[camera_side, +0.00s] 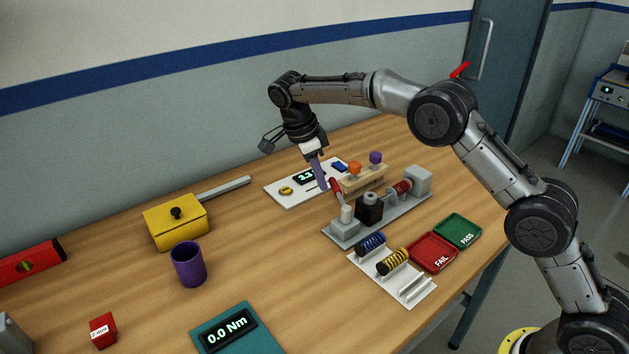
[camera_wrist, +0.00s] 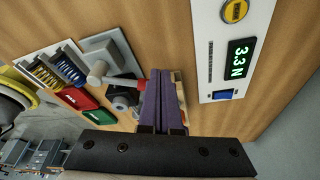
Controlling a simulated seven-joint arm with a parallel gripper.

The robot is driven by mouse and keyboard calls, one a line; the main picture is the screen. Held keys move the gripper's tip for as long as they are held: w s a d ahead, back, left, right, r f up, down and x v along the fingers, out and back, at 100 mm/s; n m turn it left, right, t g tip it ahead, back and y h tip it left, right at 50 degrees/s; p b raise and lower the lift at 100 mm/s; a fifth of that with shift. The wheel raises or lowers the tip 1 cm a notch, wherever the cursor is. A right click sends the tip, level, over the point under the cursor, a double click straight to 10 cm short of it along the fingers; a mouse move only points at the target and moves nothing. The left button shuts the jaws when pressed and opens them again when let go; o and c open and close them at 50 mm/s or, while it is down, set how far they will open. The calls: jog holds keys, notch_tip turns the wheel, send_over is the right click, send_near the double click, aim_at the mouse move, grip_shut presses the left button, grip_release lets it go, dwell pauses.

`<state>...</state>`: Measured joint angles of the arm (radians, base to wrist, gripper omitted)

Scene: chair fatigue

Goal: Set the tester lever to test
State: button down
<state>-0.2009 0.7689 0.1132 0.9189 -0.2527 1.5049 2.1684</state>
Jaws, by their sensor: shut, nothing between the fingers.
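The tester (camera_side: 350,232) is a grey bench fixture with a black block and a grey end block. Its lever (camera_side: 335,187) has a red grip and leans up and to the left from a pale post. My gripper (camera_side: 322,186) has purple fingers, shut and empty, pointing down close beside the lever grip. Its fingers also show in the wrist view (camera_wrist: 160,78). I cannot tell whether they touch the lever. No test marking is readable.
A white panel (camera_side: 284,200) with a force display lies behind the tester. A wooden rack (camera_side: 365,179) with coloured knobs stands close by. A spring tray (camera_side: 417,296), a red FAIL tray (camera_side: 432,264) and a green PASS tray (camera_side: 472,232) lie in front. A purple cup (camera_side: 189,270) stands left.

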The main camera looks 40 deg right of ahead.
jog(key=shift+d, duration=0.4)
dwell(0.3)
jog(key=v, duration=0.7)
jog(key=shift+r, duration=0.25)
